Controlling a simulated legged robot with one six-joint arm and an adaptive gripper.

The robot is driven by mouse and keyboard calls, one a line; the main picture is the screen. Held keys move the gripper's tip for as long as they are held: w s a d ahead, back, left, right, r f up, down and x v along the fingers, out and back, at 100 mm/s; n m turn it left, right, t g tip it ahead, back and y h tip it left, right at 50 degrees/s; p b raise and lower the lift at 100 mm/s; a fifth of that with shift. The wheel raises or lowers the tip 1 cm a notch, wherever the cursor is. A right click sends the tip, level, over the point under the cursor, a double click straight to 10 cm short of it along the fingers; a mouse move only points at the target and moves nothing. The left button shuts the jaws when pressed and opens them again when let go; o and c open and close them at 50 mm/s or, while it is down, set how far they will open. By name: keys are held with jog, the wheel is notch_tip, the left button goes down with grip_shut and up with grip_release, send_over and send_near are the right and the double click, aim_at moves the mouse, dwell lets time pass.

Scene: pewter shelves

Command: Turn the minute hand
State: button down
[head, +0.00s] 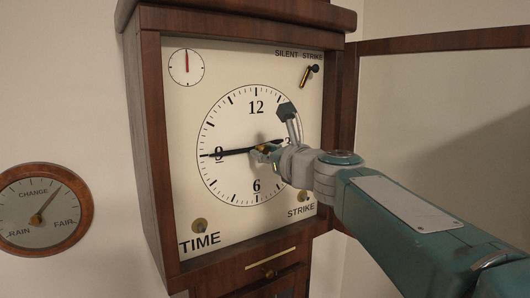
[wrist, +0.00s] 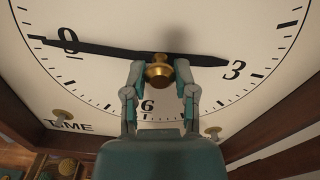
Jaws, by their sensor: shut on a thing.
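The clock's cream dial (head: 232,115) faces me. The long black minute hand (head: 228,152) points left to the 9; it also shows in the wrist view (wrist: 90,48). The shorter black hour hand (wrist: 205,60) points right, close to the 3. A brass knob (wrist: 159,72) sits at the centre where the hands meet. My gripper (wrist: 159,68) has a finger on each side of this knob and is shut on it. In the head view my gripper (head: 266,152) is at the dial's centre, and its wrist covers part of the dial's right side.
The dark wooden case (head: 150,130) frames the dial, with a door frame (head: 445,40) swung open at right. A small red-hand dial (head: 186,68) and a silent-strike lever (head: 309,76) are at the top. A round barometer (head: 45,205) hangs on the left wall.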

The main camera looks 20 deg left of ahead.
jog(key=shift+m, duration=0.3)
jog(key=m, duration=1)
jog(key=shift+m, duration=0.3)
dwell(0.3)
jog(key=shift+c, duration=2)
grip_release()
